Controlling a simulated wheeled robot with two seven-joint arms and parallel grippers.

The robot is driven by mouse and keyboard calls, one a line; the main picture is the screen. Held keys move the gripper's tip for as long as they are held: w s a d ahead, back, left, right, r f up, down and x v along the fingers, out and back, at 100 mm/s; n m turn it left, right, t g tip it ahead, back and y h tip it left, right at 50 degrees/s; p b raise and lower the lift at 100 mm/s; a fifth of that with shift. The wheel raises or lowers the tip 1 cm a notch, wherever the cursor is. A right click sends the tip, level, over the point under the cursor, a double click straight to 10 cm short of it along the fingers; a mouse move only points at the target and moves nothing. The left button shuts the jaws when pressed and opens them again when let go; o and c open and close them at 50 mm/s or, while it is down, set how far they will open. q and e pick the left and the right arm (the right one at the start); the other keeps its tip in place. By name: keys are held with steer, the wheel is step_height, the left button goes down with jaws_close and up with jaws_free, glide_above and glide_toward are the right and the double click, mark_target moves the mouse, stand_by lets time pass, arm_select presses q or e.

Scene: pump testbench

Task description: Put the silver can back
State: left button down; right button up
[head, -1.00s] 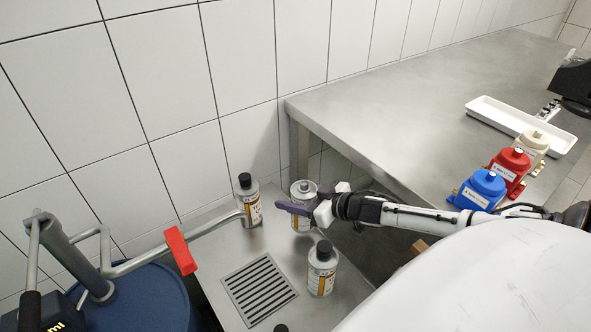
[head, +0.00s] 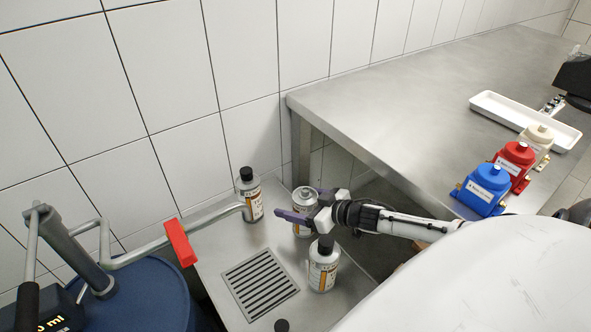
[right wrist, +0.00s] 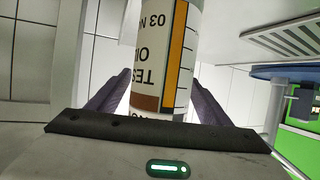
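The silver can (head: 302,203) with a metal top and an orange and white label is upright above the steel surface (head: 215,238), among black-capped bottles. My right gripper (head: 297,213) reaches in from the right, its purple fingers on either side of the can's body and closed on it. In the right wrist view the can (right wrist: 165,60) fills the space between the fingers, its label upside down. I cannot tell whether the can's base touches the surface. My left gripper is not in view.
One black-capped bottle (head: 249,195) stands behind left, another (head: 322,267) close in front of my right gripper. A drain grate (head: 260,288) lies left of it. A blue drum (head: 140,300) with a red-handled pipe (head: 180,242) is at left. The steel table (head: 400,105) rises behind.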

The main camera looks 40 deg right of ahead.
mark_target(314, 206)
steer(key=shift+s+r+p, duration=0.25)
steer(key=shift+r+p, duration=0.1)
steer(key=shift+p, duration=0.15)
steer(key=p+v, duration=0.3)
steer(key=v, duration=0.2)
steer(key=shift+s+d+p, duration=0.1)
steer(key=shift+s+p, duration=0.3)
steer(key=shift+s+d+r, duration=0.15)
steer(key=shift+s+r, duration=0.15)
steer(key=shift+s, duration=0.2)
